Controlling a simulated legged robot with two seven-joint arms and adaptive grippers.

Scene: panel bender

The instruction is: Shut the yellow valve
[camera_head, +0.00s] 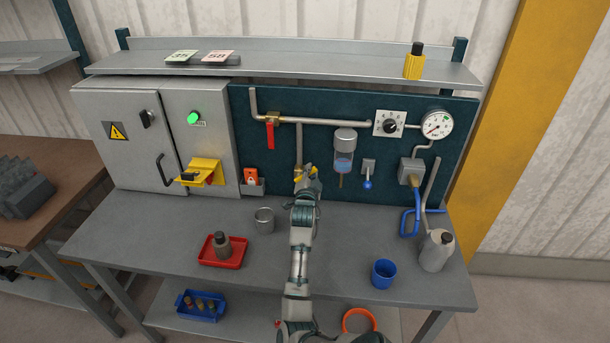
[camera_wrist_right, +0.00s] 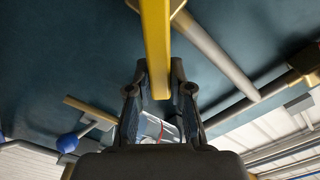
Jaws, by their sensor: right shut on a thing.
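The gripper is shut on this bar. The handle's exact angle to the pipe is hard to tell. My left gripper is not in view.
A red-handled valve (camera_head: 271,135) is left on the upper pipe. A filter bowl (camera_head: 344,155) and a blue-tipped toggle (camera_head: 367,180) are close at right. A metal cup (camera_head: 264,220), red tray (camera_head: 235,259), blue cup (camera_head: 383,273) and bottle (camera_head: 437,251) stand on the bench.

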